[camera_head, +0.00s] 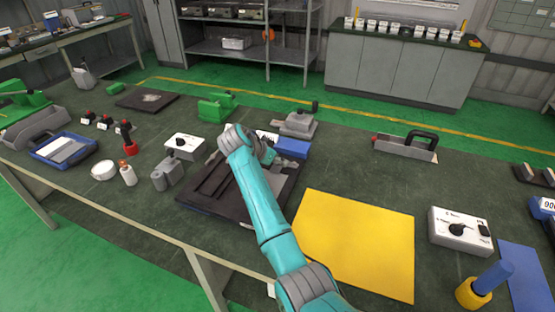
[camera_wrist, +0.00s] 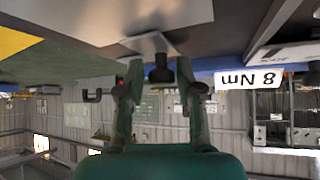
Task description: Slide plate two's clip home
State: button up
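My gripper (camera_head: 267,156) is low over the far right part of a dark grooved fixture (camera_head: 208,184) in the head view. In the wrist view, which looks upside down, the two fingers of my gripper (camera_wrist: 160,68) stand apart with a gap between them. A dark knob on a grey metal piece (camera_wrist: 152,43) shows in that gap; it looks beyond the fingers, and no contact can be seen. I cannot make out plate two or its clip; my arm covers part of the fixture.
A blue block (camera_head: 292,148) and a grey device with a black handle (camera_head: 298,123) stand just behind my gripper. A white "8 Nm" label (camera_wrist: 249,79) is close by. A white switch box (camera_head: 184,147) is left of the fixture. A flat yellow sheet (camera_head: 355,245) lies at right.

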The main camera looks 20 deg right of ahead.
jog(key=v, duration=1.2)
